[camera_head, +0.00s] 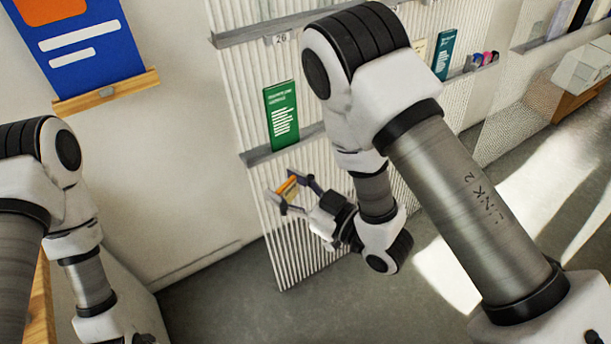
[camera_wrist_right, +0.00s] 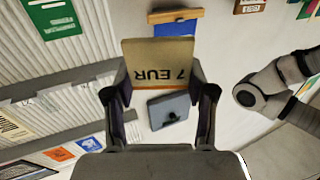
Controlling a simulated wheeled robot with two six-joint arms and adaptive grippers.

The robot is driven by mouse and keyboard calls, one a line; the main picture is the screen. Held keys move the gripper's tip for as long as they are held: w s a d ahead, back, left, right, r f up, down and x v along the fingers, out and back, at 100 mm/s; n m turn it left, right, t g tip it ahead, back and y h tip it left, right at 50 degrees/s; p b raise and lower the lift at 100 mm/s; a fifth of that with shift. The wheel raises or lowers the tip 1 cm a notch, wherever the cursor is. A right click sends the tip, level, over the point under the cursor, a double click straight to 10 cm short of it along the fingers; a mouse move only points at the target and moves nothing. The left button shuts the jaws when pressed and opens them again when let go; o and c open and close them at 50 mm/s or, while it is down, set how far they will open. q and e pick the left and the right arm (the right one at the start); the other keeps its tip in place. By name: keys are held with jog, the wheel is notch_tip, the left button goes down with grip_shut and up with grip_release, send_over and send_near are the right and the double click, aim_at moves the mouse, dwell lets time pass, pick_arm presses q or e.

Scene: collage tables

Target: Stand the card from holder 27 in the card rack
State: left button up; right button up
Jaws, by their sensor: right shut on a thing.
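My right gripper (camera_head: 287,190) is shut on a small card (camera_head: 287,188) with an orange-yellow face, held in front of the ribbed wall panel below its lower ledge. In the right wrist view the card (camera_wrist_right: 158,80) is tan with an orange edge strip and reads "7 EUR"; it sits between the two fingers (camera_wrist_right: 160,108). Part of my left arm shows at the left of the head view, but its fingers are out of the picture. I cannot make out a number 27 on any holder, nor tell which thing is the card rack.
A green card (camera_head: 281,115) stands on the lower ledge (camera_head: 285,145). The upper ledge (camera_head: 275,35) carries a label that looks like 26. A grey-blue object (camera_wrist_right: 169,110) lies beyond the held card.

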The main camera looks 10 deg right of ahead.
aim_at(281, 193)
jog(key=w+f+n+g+y, duration=0.1)
jog(key=n+g+y, duration=0.1)
jog(key=n+g, duration=0.1)
jog(key=w+f+n+g+y, duration=0.1)
jog(key=f+n+g+y, duration=0.1)
jog(key=g, duration=0.3)
jog(key=w+a+f+n+g+y, duration=0.1)
jog(key=f+n+g+y, duration=0.1)
jog(key=n+g, duration=0.2)
jog(key=shift+f+g, duration=0.2)
jog(key=shift+g, duration=0.1)
